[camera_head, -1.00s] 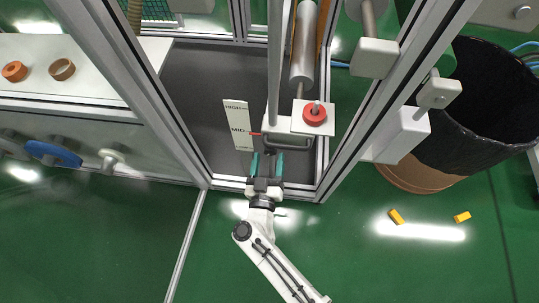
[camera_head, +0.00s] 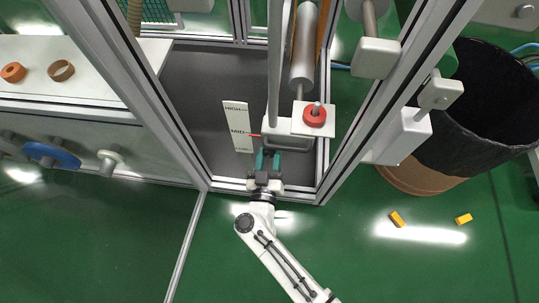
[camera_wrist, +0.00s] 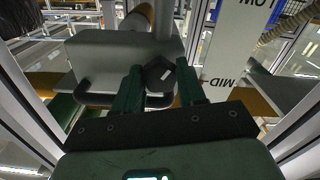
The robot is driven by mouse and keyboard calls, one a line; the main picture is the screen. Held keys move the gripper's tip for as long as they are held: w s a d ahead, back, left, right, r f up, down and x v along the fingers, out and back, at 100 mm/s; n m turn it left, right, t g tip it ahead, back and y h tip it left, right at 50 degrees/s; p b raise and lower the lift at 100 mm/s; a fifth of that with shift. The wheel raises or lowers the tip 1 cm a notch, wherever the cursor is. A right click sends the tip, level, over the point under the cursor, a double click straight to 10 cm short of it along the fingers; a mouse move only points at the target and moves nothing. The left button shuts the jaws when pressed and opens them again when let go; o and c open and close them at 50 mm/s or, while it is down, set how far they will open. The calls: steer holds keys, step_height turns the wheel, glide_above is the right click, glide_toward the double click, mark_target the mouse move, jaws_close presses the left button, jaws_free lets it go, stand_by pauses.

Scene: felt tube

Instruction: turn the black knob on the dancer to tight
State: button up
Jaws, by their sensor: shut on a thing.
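The black knob (camera_wrist: 158,73) shows in the wrist view as a dark faceted piece with a small white mark, in front of the grey dancer block (camera_wrist: 125,55). My gripper (camera_wrist: 158,82) is shut on it, one teal finger on each side. In the head view my gripper (camera_head: 269,157) is at the front of the dancer (camera_head: 277,126), and the knob is hidden there. A red pointer (camera_head: 255,135) on the dancer is level with MID on the white scale (camera_head: 237,113). I cannot read any tight mark.
A black bar handle (camera_wrist: 95,98) is close to the left finger. Metal frame posts (camera_head: 365,110) flank the opening. A black-lined bin (camera_head: 490,110) stands at the right.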

steer(key=shift+c, duration=1.2)
steer(key=m, duration=0.4)
steer(key=shift+a, duration=0.1)
steer(key=m, duration=0.5)
steer(key=shift+b, duration=0.35)
steer(key=shift+m, duration=0.3)
steer(key=o, duration=1.1)
